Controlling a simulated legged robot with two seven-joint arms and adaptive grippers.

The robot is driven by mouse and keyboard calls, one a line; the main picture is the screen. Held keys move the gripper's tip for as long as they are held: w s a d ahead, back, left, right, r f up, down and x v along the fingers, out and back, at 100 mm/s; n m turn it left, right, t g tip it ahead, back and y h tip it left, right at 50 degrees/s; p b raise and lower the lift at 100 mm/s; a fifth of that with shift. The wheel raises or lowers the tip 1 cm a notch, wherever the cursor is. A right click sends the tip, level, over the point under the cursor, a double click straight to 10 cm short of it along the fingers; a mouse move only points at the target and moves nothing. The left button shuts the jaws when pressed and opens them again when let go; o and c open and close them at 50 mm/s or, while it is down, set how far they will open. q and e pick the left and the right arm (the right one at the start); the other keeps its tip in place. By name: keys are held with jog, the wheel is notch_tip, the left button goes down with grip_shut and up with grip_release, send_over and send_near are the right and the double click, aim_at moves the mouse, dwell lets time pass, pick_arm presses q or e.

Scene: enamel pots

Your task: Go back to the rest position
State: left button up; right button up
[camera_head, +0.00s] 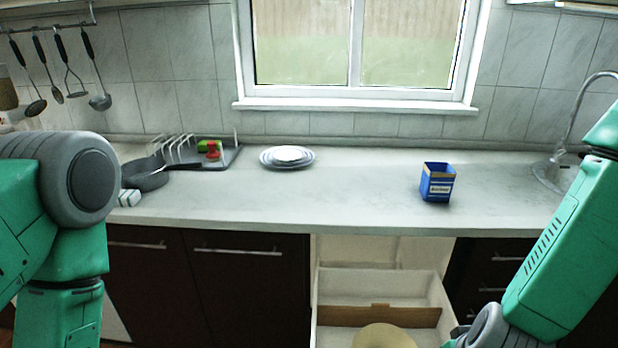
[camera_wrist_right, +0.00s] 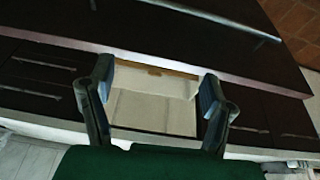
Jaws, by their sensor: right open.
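My right gripper (camera_wrist_right: 157,90) shows in the right wrist view with its two fingers wide apart and nothing between them. It points toward an open drawer (camera_wrist_right: 150,112) with pale inside, apart from it as far as I can tell. In the head view my right arm comes in at the right, over the cabinet front, and its gripper is out of the picture. My left arm shows at the left edge of the head view. Its gripper is outside the picture.
The open drawer (camera_head: 340,284) juts out below the counter (camera_head: 350,208), with a round beige thing (camera_head: 384,337) in it. On the counter are a blue box (camera_head: 437,183), stacked plates (camera_head: 288,157), a dark pan (camera_head: 146,174) and a dish rack (camera_head: 181,146). A faucet (camera_head: 574,118) stands right.

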jog(key=s+d+f+g+b, duration=0.1)
jog(key=s+f+b, duration=0.4)
jog(key=f, duration=0.4)
jog(key=s+d+f+g+b, duration=0.1)
jog(key=s+d+f+b, duration=0.1)
jog(key=s+f+b, duration=0.3)
jog(key=s+d+f+n+g+b, duration=0.1)
jog(key=s+f+b, duration=0.4)
jog(key=f, duration=0.9)
jog(key=s, duration=0.2)
jog(key=shift+s+d+b, duration=0.25)
jog(key=shift+s+b, duration=0.05)
jog(key=shift+b, duration=0.1)
jog(key=shift+w, duration=0.1)
